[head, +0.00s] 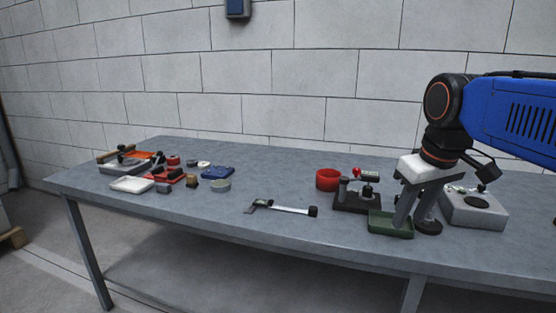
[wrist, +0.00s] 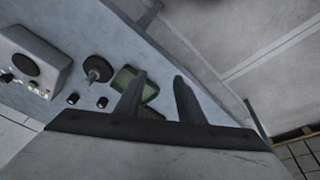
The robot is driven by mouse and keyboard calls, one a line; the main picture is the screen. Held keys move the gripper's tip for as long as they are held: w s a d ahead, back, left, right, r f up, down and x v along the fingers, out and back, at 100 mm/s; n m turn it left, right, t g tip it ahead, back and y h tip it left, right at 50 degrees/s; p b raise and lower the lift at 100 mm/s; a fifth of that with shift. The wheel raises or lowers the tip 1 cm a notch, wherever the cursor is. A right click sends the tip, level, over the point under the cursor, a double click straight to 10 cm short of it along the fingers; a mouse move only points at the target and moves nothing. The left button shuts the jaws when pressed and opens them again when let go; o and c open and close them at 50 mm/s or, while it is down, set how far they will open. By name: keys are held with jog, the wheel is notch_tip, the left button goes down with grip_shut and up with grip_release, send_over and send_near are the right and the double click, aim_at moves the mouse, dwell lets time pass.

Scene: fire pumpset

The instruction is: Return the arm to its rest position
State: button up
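My blue arm (head: 525,115) reaches in from the right in the head view. My gripper (head: 414,222) points down over the right part of the table, near the green tray (head: 390,226). In the wrist view the two fingers of my gripper (wrist: 160,78) stand apart with nothing held between them. The green tray also shows there (wrist: 124,78), partly hidden behind a finger. I cannot tell from these views how high the fingertips are above the table.
The grey table (head: 300,240) holds a black fixture (head: 355,202), a red bowl (head: 327,180) and a grey box (head: 475,212) near my gripper. A caliper-like tool (head: 282,208) lies mid-table. Several small parts and a white tray (head: 131,185) are at left.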

jog(key=s+f+m, duration=0.1)
jog(key=s+f, duration=0.5)
jog(key=f, duration=0.2)
jog(key=s+d+f+m+t, duration=0.1)
jog(key=s+f+m, duration=0.1)
jog(key=s+f, duration=0.4)
notch_tip(320, 180, down, 3)
jog(key=shift+s+f+t, duration=0.15)
jog(key=shift+s+t, duration=0.15)
jog(key=shift+s, duration=0.05)
